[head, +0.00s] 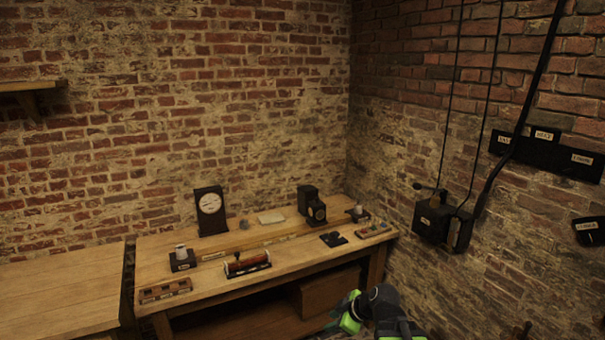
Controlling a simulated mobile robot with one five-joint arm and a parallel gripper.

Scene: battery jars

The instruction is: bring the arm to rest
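Part of my arm (376,308), black with bright green pieces, shows at the bottom edge, right of the middle. It is in front of the right end of the wooden bench (150,245). I make out no gripper fingers; my gripper is not in view. No held object shows.
On the bench stand a dial instrument (210,211), a coil on a base (247,264), a small jar (181,258), a black boxy device (312,205) and small blocks. A second table (60,295) is at left. Black boxes with cables (442,222) hang on the right brick wall.

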